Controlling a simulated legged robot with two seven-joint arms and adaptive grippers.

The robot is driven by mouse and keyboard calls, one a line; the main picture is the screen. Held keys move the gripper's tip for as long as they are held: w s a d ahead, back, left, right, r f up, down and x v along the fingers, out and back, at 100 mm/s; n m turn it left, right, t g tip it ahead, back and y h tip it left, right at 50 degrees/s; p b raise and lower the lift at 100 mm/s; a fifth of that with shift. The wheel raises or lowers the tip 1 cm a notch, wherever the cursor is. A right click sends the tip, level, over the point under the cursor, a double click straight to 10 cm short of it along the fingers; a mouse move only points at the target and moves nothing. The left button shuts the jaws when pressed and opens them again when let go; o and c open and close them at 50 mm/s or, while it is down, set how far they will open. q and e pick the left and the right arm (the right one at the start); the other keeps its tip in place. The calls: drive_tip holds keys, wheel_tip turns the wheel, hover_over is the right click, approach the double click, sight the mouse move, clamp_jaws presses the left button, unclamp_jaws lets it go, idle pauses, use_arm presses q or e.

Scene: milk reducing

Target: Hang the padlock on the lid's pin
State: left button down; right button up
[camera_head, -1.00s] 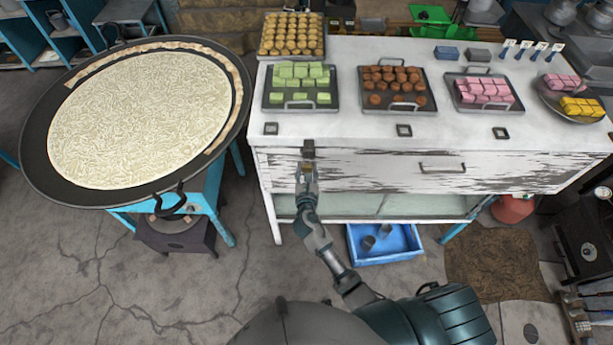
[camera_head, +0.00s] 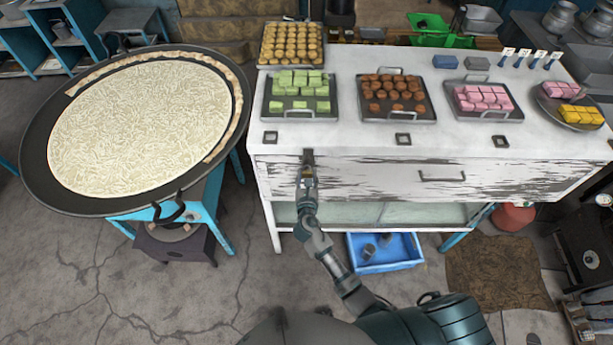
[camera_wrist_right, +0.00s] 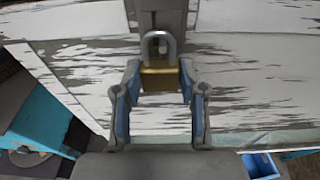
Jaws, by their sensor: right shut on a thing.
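The padlock (camera_wrist_right: 160,80) has a brass body and a grey shackle pointing up. My right gripper (camera_wrist_right: 160,71) is shut on its body, with one finger on each side. In the head view my right gripper (camera_head: 307,176) is at the left part of the white cabinet's front, and the padlock is too small to make out well. A dark grey hasp (camera_wrist_right: 166,18) hangs over the cabinet's top front edge and also shows in the head view (camera_head: 308,157). The shackle overlaps the hasp's lower end. I cannot tell whether it is around the pin. My left gripper is out of view.
The white cabinet (camera_head: 400,172) has a drawer handle (camera_head: 442,177) right of my gripper. Trays of sweets stand on top, including green ones (camera_head: 300,117). A large round pan (camera_head: 228,165) stands at left. A blue bin (camera_head: 385,266) lies below the cabinet.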

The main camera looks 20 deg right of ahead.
drive_tip(key=o, duration=1.3)
drive_tip(key=shift+d, duration=0.25)
